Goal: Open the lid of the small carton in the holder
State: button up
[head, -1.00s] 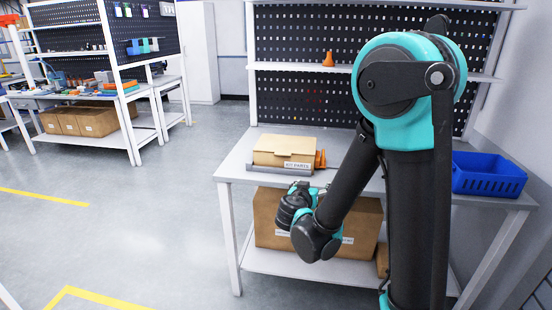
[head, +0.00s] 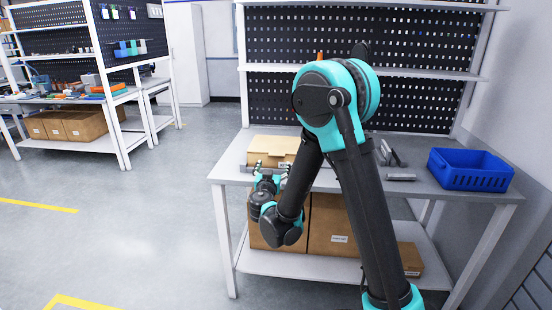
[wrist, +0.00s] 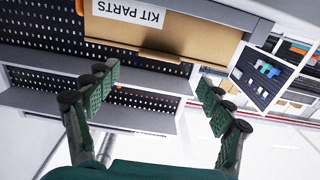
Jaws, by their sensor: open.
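The small tan carton (head: 268,147) sits on the grey table near its left front corner, and its lid looks shut. In the wrist view the carton (wrist: 200,35) fills the upper middle, upside down, with a white "KIT PARTS" label on its front. A grey bar of the holder (head: 246,169) runs along the carton's front. My gripper (head: 270,177) is in front of the carton at the table's front edge, pointing at it. In the wrist view my gripper (wrist: 157,88) has its fingers wide apart, empty, with a gap to the carton.
A blue crate (head: 470,170) stands on the table's right end. Grey metal parts (head: 392,160) lie left of it. A large brown box (head: 333,225) stands on the lower shelf beneath my arm. A black pegboard with shelves rises behind the table. The floor at left is clear.

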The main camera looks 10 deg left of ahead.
aim_at(276, 156)
jog(key=w, duration=0.7)
jog(key=shift+w+d, duration=0.15)
jog(key=shift+w, duration=0.1)
jog(key=c, duration=1.7)
